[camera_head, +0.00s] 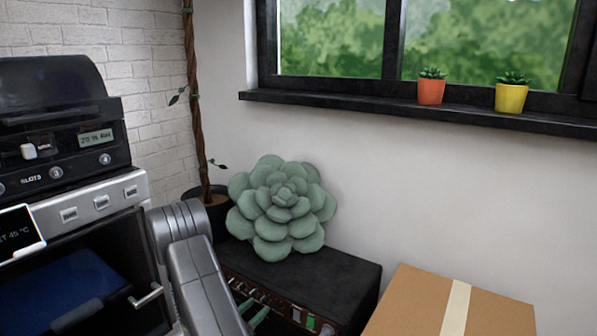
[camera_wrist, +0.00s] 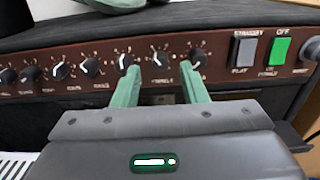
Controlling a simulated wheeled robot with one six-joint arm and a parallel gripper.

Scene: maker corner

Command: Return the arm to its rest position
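My gripper (camera_wrist: 160,78) shows in the wrist view with its two green fingers apart and nothing between them. The fingertips point at the brown knob panel of a black amplifier (camera_wrist: 60,40) and overlap the lower knobs; I cannot tell whether they touch it. In the head view, my grey arm reaches down at the bottom centre, and the green fingers (camera_head: 254,312) show just in front of the amplifier (camera_head: 325,283). The rest of the gripper is hidden behind the arm or below the frame.
A green succulent-shaped cushion (camera_head: 280,210) sits on the amplifier. A cardboard box (camera_head: 415,300) stands to its right. An oven-like machine (camera_head: 90,215) is close on the left. A potted plant (camera_head: 218,205) stands behind. Orange (camera_head: 431,92) and yellow (camera_head: 511,98) pots sit on the windowsill.

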